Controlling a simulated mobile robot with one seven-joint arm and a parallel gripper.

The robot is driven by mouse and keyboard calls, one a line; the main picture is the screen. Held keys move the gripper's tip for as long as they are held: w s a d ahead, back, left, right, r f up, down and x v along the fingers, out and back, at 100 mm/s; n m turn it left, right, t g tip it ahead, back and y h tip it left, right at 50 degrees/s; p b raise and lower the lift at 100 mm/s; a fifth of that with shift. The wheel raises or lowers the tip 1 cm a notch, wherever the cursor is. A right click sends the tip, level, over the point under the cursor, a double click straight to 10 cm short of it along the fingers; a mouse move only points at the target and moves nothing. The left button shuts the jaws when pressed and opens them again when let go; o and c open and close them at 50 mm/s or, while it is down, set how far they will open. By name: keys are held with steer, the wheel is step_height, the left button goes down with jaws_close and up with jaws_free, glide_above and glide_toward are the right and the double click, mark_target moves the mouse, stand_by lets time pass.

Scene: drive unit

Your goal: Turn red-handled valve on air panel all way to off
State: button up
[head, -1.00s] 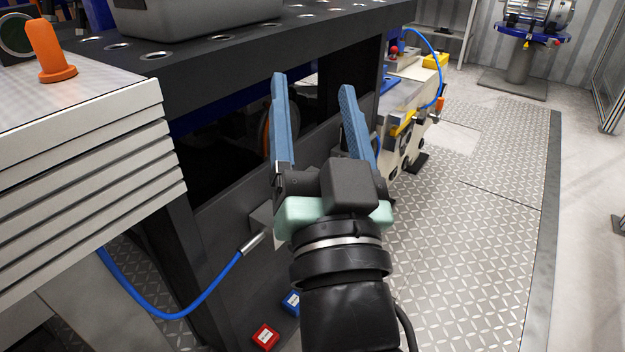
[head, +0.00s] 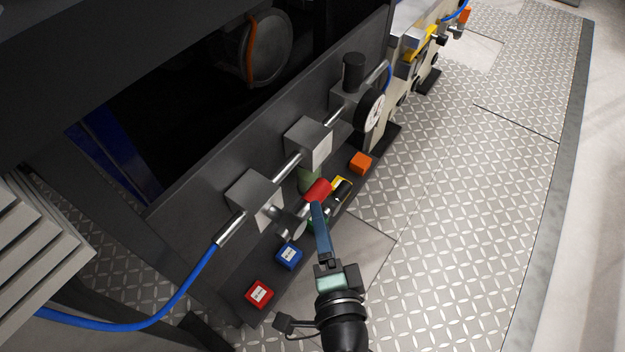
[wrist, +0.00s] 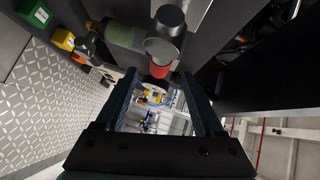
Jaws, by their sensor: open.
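The air panel (head: 225,185) is a dark plate with grey blocks joined by a silver pipe. The red valve handle (head: 318,189) sits low in front of the panel, beside a silver stem. In the wrist view the red handle (wrist: 159,71) shows just beyond and between the fingertips, below a round grey metal part. My gripper (head: 315,204) is open, its fingertips close to the handle; in the head view the fingers overlap and look like one. In the wrist view both fingers of my gripper (wrist: 160,76) stand apart. I cannot tell whether either finger touches the handle.
A gauge (head: 374,110) and black knob (head: 353,66) sit at the panel's right. Red (head: 260,292), blue (head: 288,256) and orange (head: 361,162) blocks line the lower ledge. A blue hose (head: 195,290) enters at left. The patterned floor (head: 470,200) at right is clear.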

mark_target(313, 186)
steer(key=x, duration=0.9)
steer(key=shift+w, duration=0.35)
jaws_close()
stand_by(0.9)
